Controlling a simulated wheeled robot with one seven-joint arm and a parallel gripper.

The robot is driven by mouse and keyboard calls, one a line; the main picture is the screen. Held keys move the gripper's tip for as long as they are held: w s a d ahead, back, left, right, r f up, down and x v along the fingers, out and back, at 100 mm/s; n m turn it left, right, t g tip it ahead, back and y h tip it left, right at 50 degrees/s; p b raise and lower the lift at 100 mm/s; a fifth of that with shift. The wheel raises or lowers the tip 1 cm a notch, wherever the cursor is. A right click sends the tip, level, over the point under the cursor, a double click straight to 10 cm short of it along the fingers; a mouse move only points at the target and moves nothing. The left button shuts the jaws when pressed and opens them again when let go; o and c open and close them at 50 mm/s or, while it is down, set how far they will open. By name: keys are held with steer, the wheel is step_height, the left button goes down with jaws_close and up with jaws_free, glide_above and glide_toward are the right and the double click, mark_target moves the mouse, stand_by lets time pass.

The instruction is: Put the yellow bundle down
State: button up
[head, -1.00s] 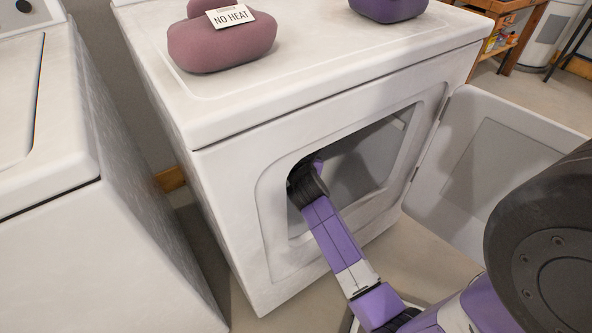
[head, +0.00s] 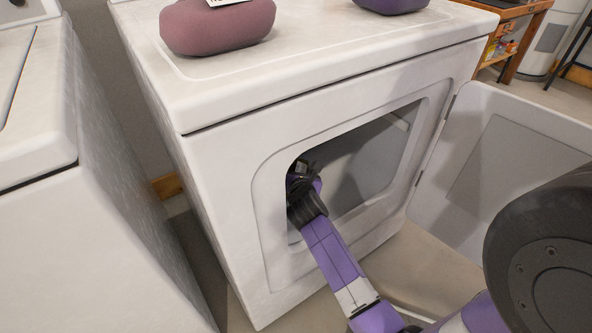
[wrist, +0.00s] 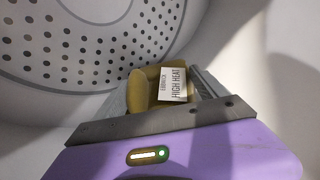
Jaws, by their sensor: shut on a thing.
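The yellow bundle (wrist: 143,92) shows in the wrist view between the fingers of my gripper (wrist: 165,95), with a white tag reading "HIGH HEAT" on it. My gripper is shut on the bundle, inside the dryer drum. The drum's perforated back wall (wrist: 75,50) is at the upper left of the wrist view. In the head view my arm reaches through the open doorway of the white dryer (head: 225,160). The bundle is hidden in the head view. I cannot tell whether the bundle touches the drum.
The dryer door (head: 505,150) stands open at the right. A mauve bundle (head: 217,27) and a purple one (head: 392,4) sit on the dryer top. Another white appliance (head: 80,220) is at the left, with a narrow floor gap between them.

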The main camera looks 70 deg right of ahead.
steer(key=o, duration=1.9)
steer(key=shift+f, duration=0.1)
steer(key=p+v, duration=0.5)
steer(key=v, duration=0.7)
